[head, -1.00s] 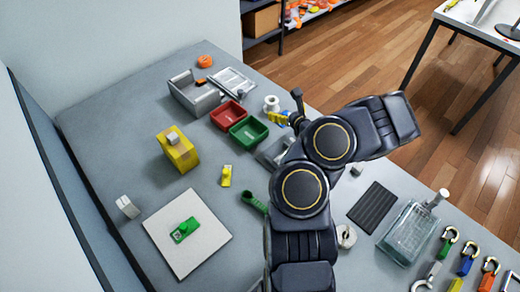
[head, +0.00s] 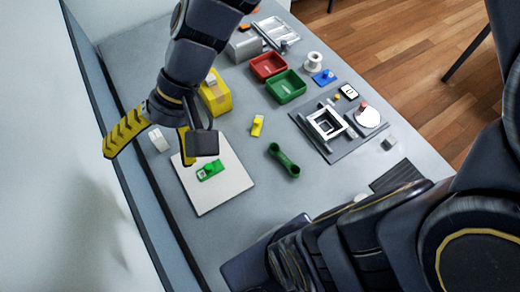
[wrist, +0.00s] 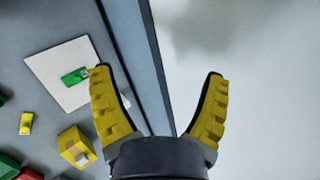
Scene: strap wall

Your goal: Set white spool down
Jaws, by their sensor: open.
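The white spool (head: 314,61) stands upright on the grey table in the head view, beside a blue tagged piece (head: 324,77) and right of the red tray. Nothing holds it. My gripper (head: 148,155) has its yellow fingers spread, with nothing between them. It is far to the left of the spool, above the left table edge near the white board. In the wrist view my gripper (wrist: 158,72) is open towards the pale wall. The spool is not seen there.
A dark fixture plate (head: 335,150) is at the right. My arm hides the front.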

